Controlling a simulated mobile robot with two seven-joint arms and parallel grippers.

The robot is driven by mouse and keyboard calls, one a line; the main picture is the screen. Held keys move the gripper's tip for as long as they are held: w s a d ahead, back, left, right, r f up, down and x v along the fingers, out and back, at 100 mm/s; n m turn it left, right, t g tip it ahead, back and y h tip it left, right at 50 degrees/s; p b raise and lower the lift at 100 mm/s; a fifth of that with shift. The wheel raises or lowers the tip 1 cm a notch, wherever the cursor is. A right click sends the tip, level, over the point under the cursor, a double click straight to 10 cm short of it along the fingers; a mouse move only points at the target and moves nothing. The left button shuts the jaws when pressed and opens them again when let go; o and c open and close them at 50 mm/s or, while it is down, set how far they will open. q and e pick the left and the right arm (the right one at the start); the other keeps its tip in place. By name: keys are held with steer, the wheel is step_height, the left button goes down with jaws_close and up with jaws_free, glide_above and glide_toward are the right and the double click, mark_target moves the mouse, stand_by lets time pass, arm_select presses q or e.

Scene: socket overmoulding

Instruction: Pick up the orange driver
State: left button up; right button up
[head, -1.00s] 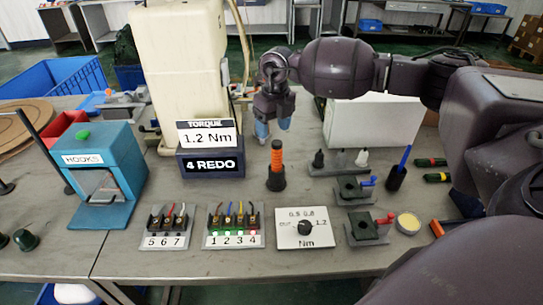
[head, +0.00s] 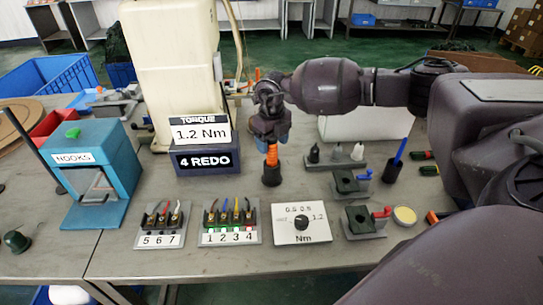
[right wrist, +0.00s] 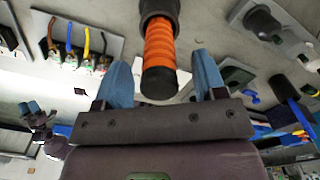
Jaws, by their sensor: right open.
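The orange driver (head: 271,155) stands upright in a dark round holder (head: 271,177) near the middle of the table. My right gripper (head: 271,138) is right above it in the head view, and its fingers hide the driver's top. In the right wrist view the driver's ribbed orange handle with its black end (right wrist: 160,55) lies between the two blue fingers of my right gripper (right wrist: 160,85). The fingers are apart, with a visible gap on each side of the handle. My left gripper is not in view.
A torque display box (head: 205,148) reading 1.2 Nm and 4 REDO stands left of the driver. In front are a numbered wire block (head: 231,224) and a dial plate (head: 301,224). Grey fixtures (head: 350,184) and a blue pen in a cup (head: 393,170) are to the right.

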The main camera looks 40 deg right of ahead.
steer(key=shift+f, duration=0.9)
steer(key=c, duration=1.1)
steer(key=shift+r, duration=0.1)
